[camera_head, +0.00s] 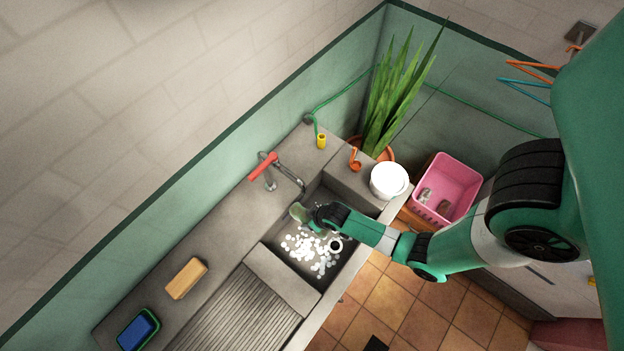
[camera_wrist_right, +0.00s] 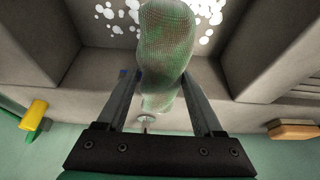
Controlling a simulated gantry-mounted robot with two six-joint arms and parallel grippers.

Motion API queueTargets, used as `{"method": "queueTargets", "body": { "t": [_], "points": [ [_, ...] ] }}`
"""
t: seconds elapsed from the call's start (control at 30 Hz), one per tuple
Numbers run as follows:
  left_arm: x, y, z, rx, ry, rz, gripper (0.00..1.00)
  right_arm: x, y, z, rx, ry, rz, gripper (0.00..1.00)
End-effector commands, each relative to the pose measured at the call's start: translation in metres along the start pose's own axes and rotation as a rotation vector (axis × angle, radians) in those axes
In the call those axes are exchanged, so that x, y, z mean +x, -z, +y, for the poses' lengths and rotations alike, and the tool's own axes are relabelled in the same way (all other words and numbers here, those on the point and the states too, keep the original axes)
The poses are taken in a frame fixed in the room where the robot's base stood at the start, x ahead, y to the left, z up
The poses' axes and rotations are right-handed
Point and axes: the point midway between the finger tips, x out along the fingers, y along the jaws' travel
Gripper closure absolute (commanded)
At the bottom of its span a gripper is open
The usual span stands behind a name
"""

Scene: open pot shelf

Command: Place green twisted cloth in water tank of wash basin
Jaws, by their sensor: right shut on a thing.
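The green twisted cloth (camera_wrist_right: 166,45) is between the fingers of my right gripper (camera_wrist_right: 165,80) in the right wrist view. My right gripper is shut on it. In the head view the cloth (camera_head: 298,212) shows at the tip of my right gripper (camera_head: 306,216), over the back part of the water tank (camera_head: 340,268) of the wash basin (camera_head: 222,262). White foam or bubbles (camera_head: 308,250) lie in the tank below. I cannot tell the exact height of the cloth above the tank floor. My left gripper is not in view.
A red-handled tap (camera_head: 263,166) stands behind the tank. A white bucket (camera_head: 389,181) and an orange ladle-like item (camera_head: 355,158) sit to its right. A pink basket (camera_head: 447,188) stands further right.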

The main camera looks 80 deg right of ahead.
Motion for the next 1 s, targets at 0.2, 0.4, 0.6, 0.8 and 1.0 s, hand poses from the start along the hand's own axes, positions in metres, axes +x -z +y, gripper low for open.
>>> {"method": "queueTargets", "body": {
  "t": [0.2, 0.4, 0.6, 0.8, 1.0],
  "points": [
    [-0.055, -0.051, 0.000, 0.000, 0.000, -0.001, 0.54, 0.069, -0.028, 0.000, 0.000, 0.000, 0.001, 1.00],
    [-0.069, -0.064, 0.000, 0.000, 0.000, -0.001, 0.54, 0.089, -0.037, 0.000, 0.000, 0.000, 0.000, 1.00],
    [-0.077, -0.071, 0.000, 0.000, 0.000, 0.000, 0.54, 0.103, -0.042, 0.000, 0.000, 0.000, 0.001, 1.00],
    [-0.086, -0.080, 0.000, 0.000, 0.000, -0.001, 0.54, 0.129, -0.053, 0.000, -0.001, 0.000, 0.001, 1.00],
    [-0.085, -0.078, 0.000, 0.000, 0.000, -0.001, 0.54, 0.128, -0.053, 0.000, 0.000, 0.000, 0.001, 1.00]
  ]
}}
